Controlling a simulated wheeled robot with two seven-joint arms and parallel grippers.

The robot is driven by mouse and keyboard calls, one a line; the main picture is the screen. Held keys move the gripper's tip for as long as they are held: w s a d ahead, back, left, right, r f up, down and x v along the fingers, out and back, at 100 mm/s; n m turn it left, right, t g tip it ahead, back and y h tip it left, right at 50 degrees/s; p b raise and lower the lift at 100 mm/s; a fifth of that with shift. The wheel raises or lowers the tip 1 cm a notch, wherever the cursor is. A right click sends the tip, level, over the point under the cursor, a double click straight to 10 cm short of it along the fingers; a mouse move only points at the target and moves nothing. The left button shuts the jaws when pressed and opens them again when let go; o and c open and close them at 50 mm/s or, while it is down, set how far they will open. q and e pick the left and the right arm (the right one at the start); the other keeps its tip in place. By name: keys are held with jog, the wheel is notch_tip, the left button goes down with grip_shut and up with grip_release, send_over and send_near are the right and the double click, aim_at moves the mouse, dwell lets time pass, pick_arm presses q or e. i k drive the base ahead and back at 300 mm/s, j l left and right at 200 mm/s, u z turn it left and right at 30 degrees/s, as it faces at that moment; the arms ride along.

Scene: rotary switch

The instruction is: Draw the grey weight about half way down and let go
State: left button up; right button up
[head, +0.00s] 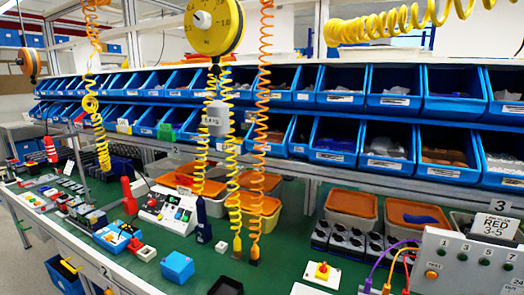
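The grey weight (217,118) is a small, light grey rounded block. It hangs just left of the picture's middle, in front of the rows of blue bins. Above it is a round yellow dial (214,26) with a white hub and black numbers, cut off by the top edge. A thin line seems to run from the dial down to the weight. Yellow coiled cords hang close to it and partly overlap it. Neither of my grippers shows in the head view, and nothing is seen holding the weight.
Orange (262,95) and yellow coiled cords hang beside the weight. Blue bins (335,140) line the shelves behind. The green bench (225,262) carries a blue box (177,267), a switch panel (168,208), a red-yellow switch (322,272) and a grey control box (465,262).

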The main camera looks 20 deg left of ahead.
aim_at(217, 120)
jog(key=j, duration=0.7)
jog(key=k+j+z, duration=0.1)
jog(key=j, duration=0.6)
